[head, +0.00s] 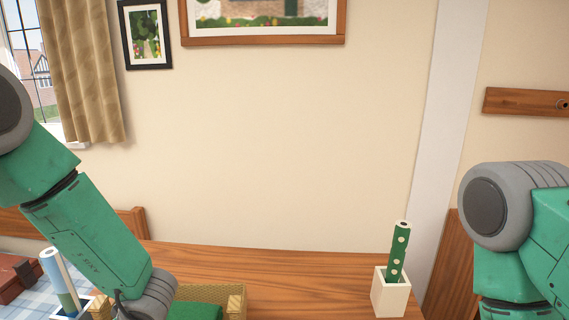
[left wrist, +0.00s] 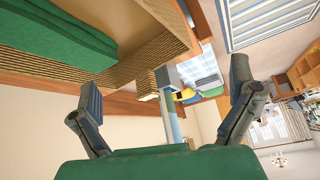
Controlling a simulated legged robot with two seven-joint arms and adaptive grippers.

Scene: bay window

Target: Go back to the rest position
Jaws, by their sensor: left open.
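My left arm reaches down from the left in the head view, and its gripper is out of sight there. In the left wrist view my left gripper (left wrist: 166,88) is open, with its fingers wide apart and nothing held between them. A woven basket (head: 237,298) with a green item (head: 196,311) in it is beside the left forearm's end. The basket also shows at the upper left of the wrist view (left wrist: 160,48). My right arm shows at the right edge of the head view. Its gripper is out of frame.
A wooden table (head: 300,280) lies ahead. A white holder (head: 390,296) with a green dotted roll (head: 399,252) stands at the right. Another holder with rolls (head: 55,275) is at the left, near a red-brown case (head: 18,280). The table's middle is clear.

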